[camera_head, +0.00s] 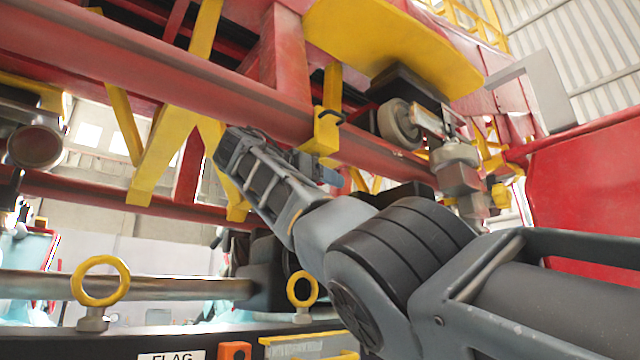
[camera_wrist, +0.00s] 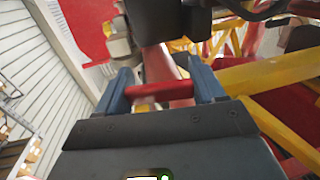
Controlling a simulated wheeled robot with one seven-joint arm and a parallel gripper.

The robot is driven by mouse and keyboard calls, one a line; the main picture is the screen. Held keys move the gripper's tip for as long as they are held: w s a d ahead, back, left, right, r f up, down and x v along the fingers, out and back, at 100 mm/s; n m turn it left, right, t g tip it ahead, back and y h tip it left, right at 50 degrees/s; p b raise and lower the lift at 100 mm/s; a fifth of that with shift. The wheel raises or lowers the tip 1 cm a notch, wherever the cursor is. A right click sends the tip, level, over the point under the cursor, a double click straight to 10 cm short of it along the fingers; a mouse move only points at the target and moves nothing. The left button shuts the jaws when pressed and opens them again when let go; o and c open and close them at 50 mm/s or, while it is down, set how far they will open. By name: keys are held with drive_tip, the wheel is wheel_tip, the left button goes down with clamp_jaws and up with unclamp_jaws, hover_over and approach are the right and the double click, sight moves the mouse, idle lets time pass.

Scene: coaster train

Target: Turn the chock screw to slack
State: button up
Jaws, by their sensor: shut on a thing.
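In the wrist view my gripper (camera_wrist: 159,80) has its two blue-grey fingers on either side of a short red bar (camera_wrist: 160,91). It is shut on this bar, which runs across from finger to finger. The bar may be the chock screw's handle; its thread and the chock itself cannot be made out. In the head view my gripper (camera_head: 326,177) shows only as a small blue part behind my wrist, below a yellow bracket (camera_head: 326,132) on the red beam. The red bar is hidden there.
A long red beam (camera_head: 150,75) and yellow braces (camera_head: 170,140) crowd around my wrist. A grey wheel (camera_head: 399,124) sits under a yellow plate to the right. Below are a steel rod (camera_head: 150,287) and yellow rings (camera_head: 101,282). A red panel (camera_head: 590,190) stands at right.

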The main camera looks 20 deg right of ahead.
drive_tip(key=shift+g, duration=0.3)
idle(0.4)
drive_tip(key=o, duration=1)
drive_tip(key=shift+c, duration=0.2)
drive_tip(key=b+v, duration=0.1)
drive_tip(key=v, duration=0.6)
drive_tip(key=shift+a, duration=0.4)
drive_tip(key=shift+s+f, duration=0.1)
drive_tip(key=shift+s, duration=0.05)
drive_tip(key=shift+c, duration=0.4)
